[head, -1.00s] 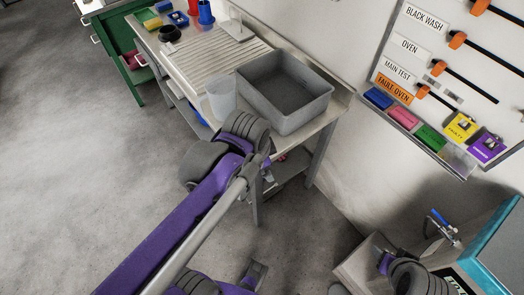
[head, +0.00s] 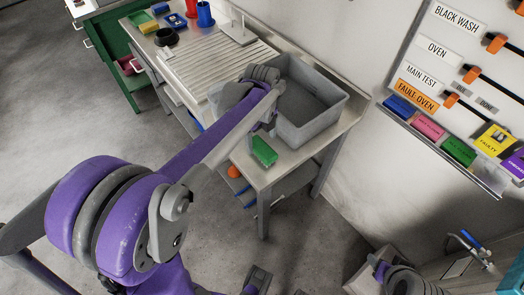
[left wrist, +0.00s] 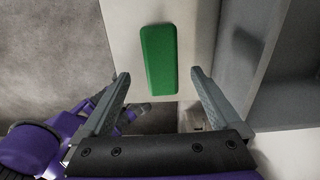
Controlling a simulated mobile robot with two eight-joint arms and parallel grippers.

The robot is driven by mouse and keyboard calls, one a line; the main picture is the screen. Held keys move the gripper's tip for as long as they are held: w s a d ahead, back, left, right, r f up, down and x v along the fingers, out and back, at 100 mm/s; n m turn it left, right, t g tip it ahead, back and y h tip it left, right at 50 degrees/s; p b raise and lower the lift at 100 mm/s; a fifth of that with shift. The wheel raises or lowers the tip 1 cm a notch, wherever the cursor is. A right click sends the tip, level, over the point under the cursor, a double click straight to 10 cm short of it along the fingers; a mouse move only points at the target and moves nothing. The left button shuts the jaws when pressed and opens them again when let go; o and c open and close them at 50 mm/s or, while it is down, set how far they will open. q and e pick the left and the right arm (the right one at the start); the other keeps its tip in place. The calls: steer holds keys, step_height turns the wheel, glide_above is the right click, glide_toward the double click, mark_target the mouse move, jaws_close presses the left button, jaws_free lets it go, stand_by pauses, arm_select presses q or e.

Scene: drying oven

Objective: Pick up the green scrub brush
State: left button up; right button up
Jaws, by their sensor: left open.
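The green scrub brush (head: 264,151) lies on the near end of the steel bench, beside the grey basin. In the left wrist view the brush (left wrist: 158,60) shows as a long green block on the pale bench top, ahead of my fingers and between their lines. My left gripper (left wrist: 160,95) is open and empty, with its two fingers on either side of the space below the brush. In the head view my left gripper (head: 266,122) is small and partly hidden by its own wrist, right by the brush. My right gripper cannot be made out clearly in the head view.
The grey basin (head: 340,97) stands on the bench (head: 262,180) right beside the brush; its wall (left wrist: 268,50) shows on the right in the left wrist view. A ribbed drainboard (head: 205,60) lies farther back. A lower shelf (head: 290,182) sits under the bench.

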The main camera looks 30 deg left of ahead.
mark_target(262, 148)
arm_select(q)
steer(key=shift+w+f, duration=0.15)
steer(key=shift+f, duration=2.65)
steer(key=c, duration=1.5)
step_height(262, 148, up, 10)
steer(key=shift+r+p, duration=0.1)
steer(key=shift+p, duration=0.2)
